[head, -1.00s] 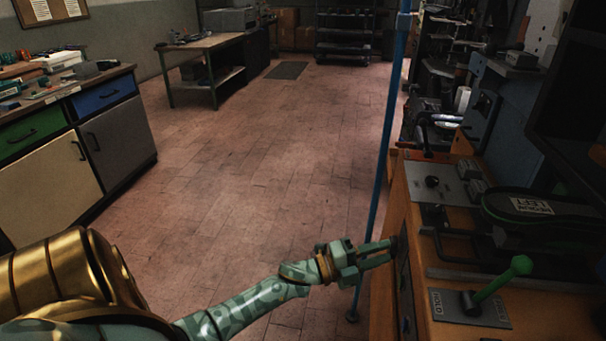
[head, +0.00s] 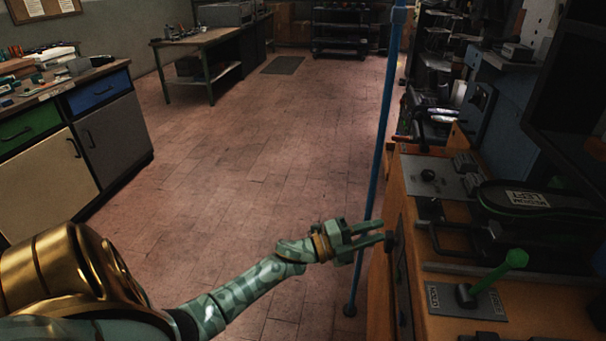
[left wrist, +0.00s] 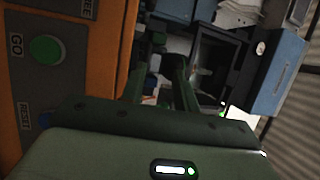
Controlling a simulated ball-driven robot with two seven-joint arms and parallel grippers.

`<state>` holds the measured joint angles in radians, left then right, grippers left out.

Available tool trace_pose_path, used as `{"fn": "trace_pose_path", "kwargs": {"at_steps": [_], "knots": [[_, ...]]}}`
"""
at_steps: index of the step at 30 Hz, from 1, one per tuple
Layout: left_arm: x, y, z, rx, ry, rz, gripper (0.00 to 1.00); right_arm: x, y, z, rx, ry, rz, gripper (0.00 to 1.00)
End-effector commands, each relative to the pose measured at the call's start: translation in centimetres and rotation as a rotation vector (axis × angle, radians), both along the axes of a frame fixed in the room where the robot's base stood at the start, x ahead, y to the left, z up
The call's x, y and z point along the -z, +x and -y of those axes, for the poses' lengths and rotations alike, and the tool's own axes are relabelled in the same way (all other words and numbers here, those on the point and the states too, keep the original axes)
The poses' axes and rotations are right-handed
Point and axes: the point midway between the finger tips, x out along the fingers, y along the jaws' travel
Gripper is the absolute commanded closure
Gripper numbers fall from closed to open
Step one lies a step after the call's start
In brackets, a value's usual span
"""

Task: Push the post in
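My left gripper (head: 382,232) is at the left side of the wooden bench (head: 450,328). Its two fingers point right and stand apart, with nothing seen between them. A dark round piece (head: 390,243) on the bench's side is close to the fingertips; I cannot tell whether they touch or whether it is the post. In the left wrist view the fingers (left wrist: 160,85) show apart beside an orange panel. A green button (left wrist: 47,50) marked GO is on a grey plate there, with a RESET label below. My right gripper is not in view.
A green lever (head: 492,276) stands tilted on a HOLD plate on the bench. A dark sole-shaped piece (head: 530,200) lies behind it. A blue upright pole (head: 379,150) rises behind my left gripper. The tiled floor (head: 240,180) to the left is clear.

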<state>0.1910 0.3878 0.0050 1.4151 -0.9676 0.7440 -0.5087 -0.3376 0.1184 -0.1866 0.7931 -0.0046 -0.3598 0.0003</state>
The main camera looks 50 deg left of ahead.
Motion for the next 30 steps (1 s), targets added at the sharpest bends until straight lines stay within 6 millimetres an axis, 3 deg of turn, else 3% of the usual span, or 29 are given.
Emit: {"fn": "trace_pose_path", "kwargs": {"at_steps": [15,24,30], "knots": [[2.1,-10.7,-6.2,-0.001,0.001,-0.003,0.70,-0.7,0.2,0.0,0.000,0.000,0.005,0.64],[8.0,-10.8,-8.9,-0.189,-0.159,-0.241,0.70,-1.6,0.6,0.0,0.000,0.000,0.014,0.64],[10.7,-11.4,-9.8,-0.267,-0.223,-0.341,0.70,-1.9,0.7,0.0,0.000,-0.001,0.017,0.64]]}}
